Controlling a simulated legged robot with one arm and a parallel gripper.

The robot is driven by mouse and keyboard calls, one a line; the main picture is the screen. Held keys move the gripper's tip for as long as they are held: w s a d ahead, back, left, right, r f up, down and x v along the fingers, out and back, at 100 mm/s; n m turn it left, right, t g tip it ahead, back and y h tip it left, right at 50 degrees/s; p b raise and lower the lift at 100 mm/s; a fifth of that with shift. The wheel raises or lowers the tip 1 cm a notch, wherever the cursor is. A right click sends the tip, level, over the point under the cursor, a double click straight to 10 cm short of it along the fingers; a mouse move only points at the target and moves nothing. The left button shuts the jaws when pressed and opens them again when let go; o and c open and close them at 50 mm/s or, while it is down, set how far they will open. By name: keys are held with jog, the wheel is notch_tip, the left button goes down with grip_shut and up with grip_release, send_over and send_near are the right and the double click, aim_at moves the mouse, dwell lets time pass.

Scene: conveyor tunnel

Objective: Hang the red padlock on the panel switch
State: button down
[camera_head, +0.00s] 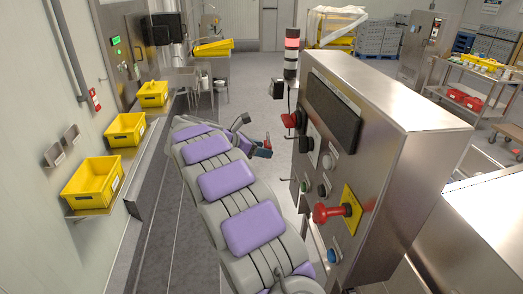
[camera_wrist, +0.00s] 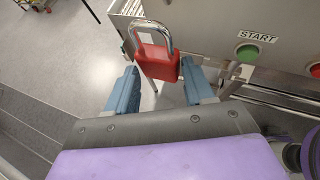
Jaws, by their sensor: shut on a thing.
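The red padlock (camera_wrist: 157,64) is between the blue fingers of my gripper (camera_wrist: 160,78) in the wrist view. Its silver shackle (camera_wrist: 152,24) points up and away from the fingers; I cannot tell whether it is latched. In the head view my gripper (camera_head: 262,152) is small, at the far end of my arm, left of the control panel, with a bit of red padlock (camera_head: 267,142) showing. The panel switch (camera_head: 330,212), a red handle on a yellow plate (camera_head: 352,213), is on the panel's near face. The padlock is apart from it.
The steel control panel (camera_head: 400,150) stands at right with buttons, a dark screen (camera_head: 332,110) and another red control (camera_head: 289,120). A green START button (camera_wrist: 247,51) shows in the wrist view. Yellow bins (camera_head: 95,182) line the left wall. The floor between is clear.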

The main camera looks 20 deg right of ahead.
aim_at(265, 147)
jog(key=shift+d+f+b, duration=0.2)
jog(key=shift+d+b, duration=0.2)
jog(key=shift+d, duration=1.05)
jog(key=shift+a+b, duration=0.65)
jog(key=shift+a, duration=1.7)
jog(key=shift+s+d+r+b, duration=0.15)
jog(key=shift+d+b, duration=0.4)
jog(key=shift+d, duration=0.75)
jog(key=shift+s+d+f+b, duration=0.15)
jog(key=shift+d+b, duration=0.35)
jog(key=shift+d, duration=1)
jog(key=shift+s+a+r+b, duration=0.2)
jog(key=shift+a+b, duration=0.25)
jog(key=shift+b, duration=0.05)
jog(key=shift+s+d+f+b, duration=0.15)
jog(key=shift+d+b, duration=0.25)
jog(key=shift+d, duration=0.75)
jog(key=shift+s+d+b, duration=0.15)
jog(key=shift+d+b, duration=0.25)
jog(key=shift+d, duration=0.7)
jog(key=shift+d, duration=0.35)
